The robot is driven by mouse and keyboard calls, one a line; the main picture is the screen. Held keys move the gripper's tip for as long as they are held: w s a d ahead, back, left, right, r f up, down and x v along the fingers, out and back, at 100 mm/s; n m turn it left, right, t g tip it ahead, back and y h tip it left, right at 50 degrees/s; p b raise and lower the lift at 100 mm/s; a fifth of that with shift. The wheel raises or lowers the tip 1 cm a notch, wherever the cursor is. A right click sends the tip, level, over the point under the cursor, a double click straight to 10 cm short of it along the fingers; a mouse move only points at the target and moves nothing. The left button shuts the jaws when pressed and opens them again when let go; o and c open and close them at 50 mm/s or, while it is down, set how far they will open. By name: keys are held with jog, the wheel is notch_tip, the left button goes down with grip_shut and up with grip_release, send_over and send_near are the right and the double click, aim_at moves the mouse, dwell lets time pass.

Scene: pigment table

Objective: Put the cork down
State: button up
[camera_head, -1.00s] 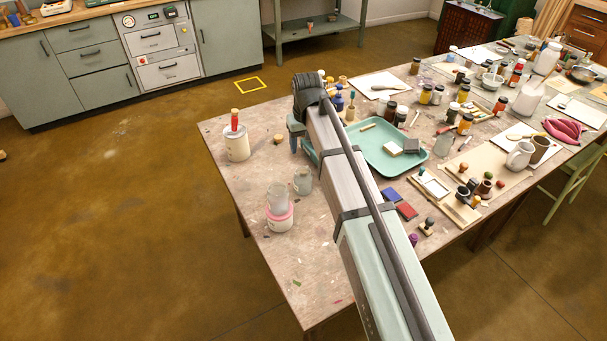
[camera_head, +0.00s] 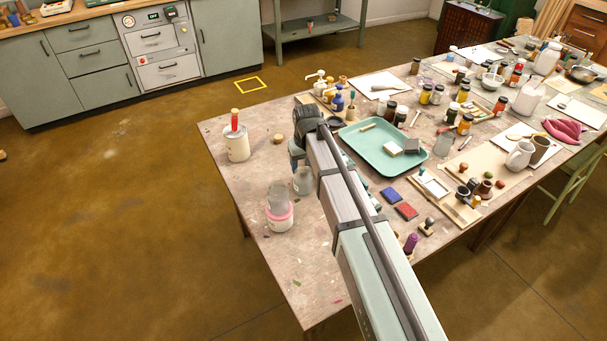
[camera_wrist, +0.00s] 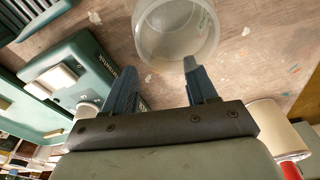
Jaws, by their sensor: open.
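A small round brown piece that looks like the cork (camera_head: 278,138) lies on the bare tabletop (camera_head: 262,118), right of the white can (camera_head: 237,147). I cannot make it out in the wrist view. My gripper (camera_wrist: 162,68) is open, with nothing held between its two blue fingers. A clear empty jar (camera_wrist: 178,35) lies just beyond the fingertips in the wrist view. In the head view my arm covers most of the gripper, and a glass jar (camera_head: 302,181) stands beside it.
A jar with a pink band (camera_head: 280,212) stands nearer the front. A teal tray (camera_head: 371,155) holding blocks is right of my arm. Bottles (camera_head: 338,101) stand behind my wrist. A green device (camera_wrist: 88,75) is left of the fingers. The table's left front is largely clear.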

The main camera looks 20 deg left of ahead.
notch_tip(320, 180, down, 2)
jog(key=shift+w+f, duration=0.15)
grip_shut()
dwell(0.5)
